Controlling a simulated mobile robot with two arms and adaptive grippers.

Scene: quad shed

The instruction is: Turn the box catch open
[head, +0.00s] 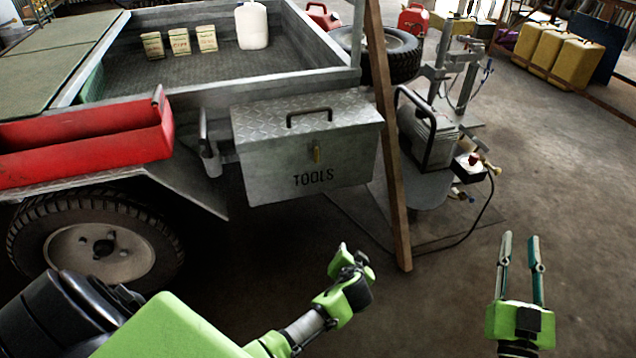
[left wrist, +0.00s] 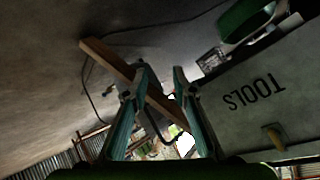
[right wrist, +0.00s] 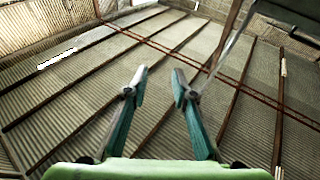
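The grey metal toolbox (head: 262,165) marked TOOLS hangs on the side of the trailer, its lid down. Its small brass-yellow catch (head: 317,155) sits on the front face below the lid edge, pointing roughly up and down. In the left wrist view the toolbox front (left wrist: 235,120) is at the right, with the catch (left wrist: 273,136) near the lower right. My left gripper (head: 350,258) is below and in front of the box, apart from it; its fingers (left wrist: 160,80) are open and empty. My right gripper (head: 520,245) is far right, open and empty, fingers pointing up; its fingertips (right wrist: 158,80) show against the roof.
A wooden post (head: 390,150) leans just right of the toolbox. A pump-like machine (head: 430,140) with hoses stands behind it. The trailer wheel (head: 98,245) and red tray (head: 85,145) are at left. The floor before the box is clear.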

